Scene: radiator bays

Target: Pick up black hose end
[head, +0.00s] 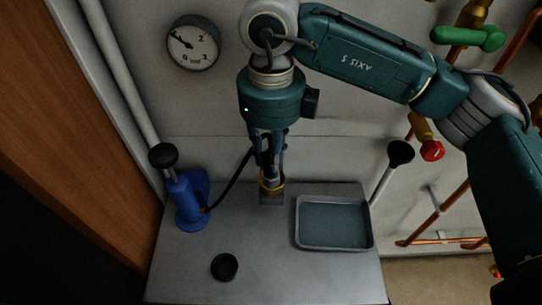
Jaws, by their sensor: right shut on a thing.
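The black hose (236,177) comes out of the foot of a blue hand pump (189,203) and curves up to my right gripper (271,176). My right gripper points straight down and is shut on the hose end, which is mostly hidden by the fingers. The fingertips are at a brass ring (271,188) on a small grey block (271,199) at the back of the bench; I cannot tell whether they touch it. My left gripper is not in view.
The grey bench (290,275) carries a grey tray (334,246) at right and a dark round cup (224,267) in front. A gauge (193,43), copper pipes (450,205) and valves are on the wall.

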